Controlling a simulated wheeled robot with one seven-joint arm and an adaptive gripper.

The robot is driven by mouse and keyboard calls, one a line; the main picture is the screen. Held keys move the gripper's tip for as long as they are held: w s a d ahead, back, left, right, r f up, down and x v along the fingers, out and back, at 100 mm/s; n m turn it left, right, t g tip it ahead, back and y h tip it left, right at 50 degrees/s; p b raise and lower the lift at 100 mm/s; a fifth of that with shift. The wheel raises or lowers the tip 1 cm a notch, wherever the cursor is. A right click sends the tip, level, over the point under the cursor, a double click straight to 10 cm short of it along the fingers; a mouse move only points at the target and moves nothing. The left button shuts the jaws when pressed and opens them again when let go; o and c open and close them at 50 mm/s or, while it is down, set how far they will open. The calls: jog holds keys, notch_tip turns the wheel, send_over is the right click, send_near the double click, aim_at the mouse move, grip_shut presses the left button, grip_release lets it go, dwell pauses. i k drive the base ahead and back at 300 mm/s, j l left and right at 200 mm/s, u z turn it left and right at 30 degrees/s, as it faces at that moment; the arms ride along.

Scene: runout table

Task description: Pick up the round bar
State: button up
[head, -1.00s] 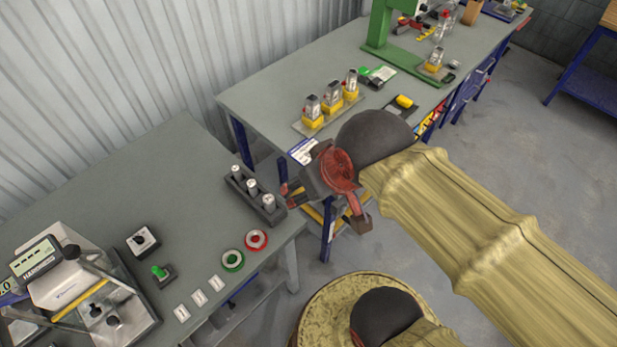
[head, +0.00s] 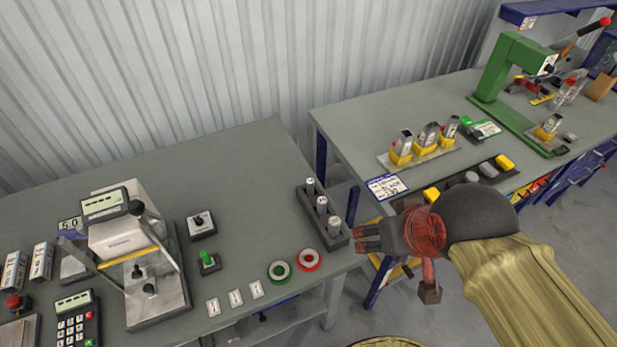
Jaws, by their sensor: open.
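Three round bars with pale ends stand upright in a dark rack (head: 311,212) near the right end of the left table: a back bar (head: 310,186), a middle bar (head: 321,205) and a front bar (head: 334,225). I cannot tell which one the task means. My gripper (head: 357,238) is open and empty, just right of the front bar and beside the rack's front end. Its fingers point left toward the rack. Whether they touch the rack is not clear.
A red ring (head: 309,260) and a green ring (head: 279,272) lie in front of the rack. A measuring device (head: 125,240) stands at left. A second table (head: 370,120) holds yellow-based parts and a green press (head: 505,70). Grey tabletop behind the rack is clear.

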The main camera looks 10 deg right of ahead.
aim_at(310, 183)
jog(key=z, duration=0.55)
jog(key=k+j+z, duration=0.15)
jog(key=j+z, duration=0.25)
jog(key=k+j+z, duration=0.15)
jog(key=j+z, duration=0.25)
jog(key=k+j+z, duration=0.15)
jog(key=z, duration=0.2)
jog(key=k+j, duration=0.25)
